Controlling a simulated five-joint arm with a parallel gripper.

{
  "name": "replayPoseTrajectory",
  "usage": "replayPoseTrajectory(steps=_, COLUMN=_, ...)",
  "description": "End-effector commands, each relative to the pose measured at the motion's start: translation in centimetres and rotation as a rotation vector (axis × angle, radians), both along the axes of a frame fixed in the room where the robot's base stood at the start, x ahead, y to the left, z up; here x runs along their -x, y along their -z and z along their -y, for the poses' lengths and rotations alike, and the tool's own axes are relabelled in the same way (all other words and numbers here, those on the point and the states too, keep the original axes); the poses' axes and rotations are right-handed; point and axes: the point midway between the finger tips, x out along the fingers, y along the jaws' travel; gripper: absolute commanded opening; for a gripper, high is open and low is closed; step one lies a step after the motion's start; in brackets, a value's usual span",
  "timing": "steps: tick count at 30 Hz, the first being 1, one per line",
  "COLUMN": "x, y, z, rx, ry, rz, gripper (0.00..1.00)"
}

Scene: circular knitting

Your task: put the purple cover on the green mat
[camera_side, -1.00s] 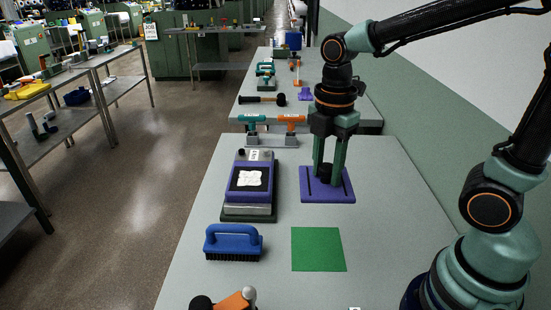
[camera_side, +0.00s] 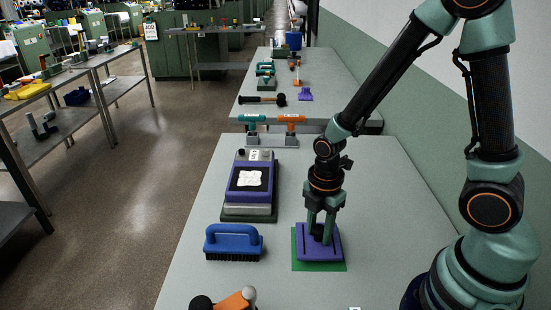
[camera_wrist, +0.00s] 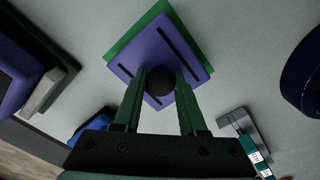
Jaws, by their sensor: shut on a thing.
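The purple cover (camera_side: 334,247) is a flat square plate with dark slots and a black knob. It is over the green mat (camera_side: 306,268), and green shows along its left and front edges in the side view. I cannot tell whether it touches the mat or is just above it. My gripper (camera_side: 320,234) is shut on the black knob of the cover. In the wrist view my gripper (camera_wrist: 160,82) has a finger on each side of the knob, the cover (camera_wrist: 150,50) lies beyond it, and the mat (camera_wrist: 118,46) shows along the cover's upper left and upper right edges.
A scale-like device with a purple top (camera_side: 236,195) and white cloth stands left of the mat. A blue brush (camera_side: 233,240) is nearer the mat's left. An orange-handled tool (camera_side: 238,300) lies at the front. The table right of the mat is clear.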

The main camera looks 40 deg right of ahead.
Motion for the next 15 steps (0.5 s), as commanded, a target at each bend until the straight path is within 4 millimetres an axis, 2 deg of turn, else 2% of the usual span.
replayPoseTrajectory(steps=5, x=0.1, y=1.5, z=0.0, rx=0.0, ry=0.0, rz=-0.002, gripper=0.0)
replayPoseTrajectory(steps=15, x=0.0, y=1.7, z=0.0, rx=0.0, ry=0.0, rz=0.001, gripper=0.0)
